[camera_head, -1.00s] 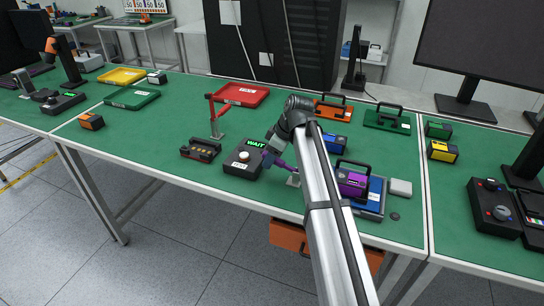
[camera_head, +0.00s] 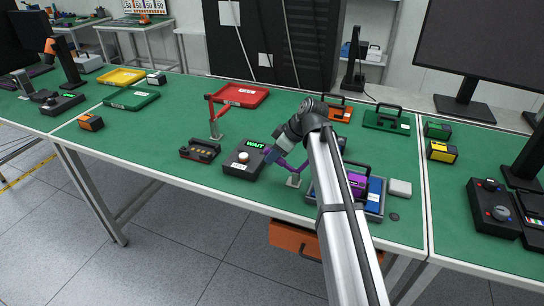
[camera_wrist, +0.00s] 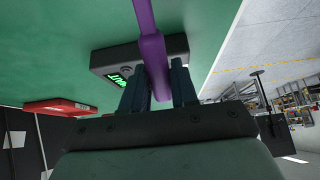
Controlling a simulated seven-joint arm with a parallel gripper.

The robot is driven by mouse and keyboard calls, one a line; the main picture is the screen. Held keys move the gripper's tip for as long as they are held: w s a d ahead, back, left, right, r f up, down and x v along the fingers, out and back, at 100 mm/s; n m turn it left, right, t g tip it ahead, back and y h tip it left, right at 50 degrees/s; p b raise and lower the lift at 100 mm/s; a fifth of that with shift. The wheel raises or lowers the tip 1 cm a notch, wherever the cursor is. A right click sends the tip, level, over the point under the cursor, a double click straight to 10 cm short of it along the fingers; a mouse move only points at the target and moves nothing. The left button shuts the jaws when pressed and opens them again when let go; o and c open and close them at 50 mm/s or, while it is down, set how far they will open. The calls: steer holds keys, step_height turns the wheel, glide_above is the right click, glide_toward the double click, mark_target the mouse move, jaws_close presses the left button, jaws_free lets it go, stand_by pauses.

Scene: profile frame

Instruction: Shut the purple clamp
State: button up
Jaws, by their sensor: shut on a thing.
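The purple clamp (camera_head: 286,166) stands on the green table right of the black WAIT box, on a small light base (camera_head: 293,181). Its purple handle slants up to the left toward my gripper (camera_head: 268,154). In the wrist view the purple handle (camera_wrist: 150,48) passes between the two dark fingers of my gripper (camera_wrist: 158,88), which is shut on it. My arm hides part of the area behind the clamp.
The black WAIT box (camera_head: 236,168) with a white button is close on the left. A red clamp (camera_head: 213,115) stands farther back. Open table lies at the left.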

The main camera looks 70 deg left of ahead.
mark_target(282, 159)
steer(key=w+d+r+g+y, duration=0.1)
steer(key=d+r+g+y, duration=0.1)
steer(key=shift+w+r+g+y, duration=0.1)
steer(key=shift+w+g+y, duration=0.25)
steer(key=shift+g+y, duration=0.05)
steer(key=shift+w+d+r+g+y, duration=0.45)
steer(key=shift+w+r+g+y, duration=0.15)
steer(key=shift+g+y, duration=0.3)
steer(key=o, duration=0.7)
steer(key=shift+w+d, duration=0.1)
steer(key=v, duration=1.3)
steer(key=shift+w+d, duration=0.25)
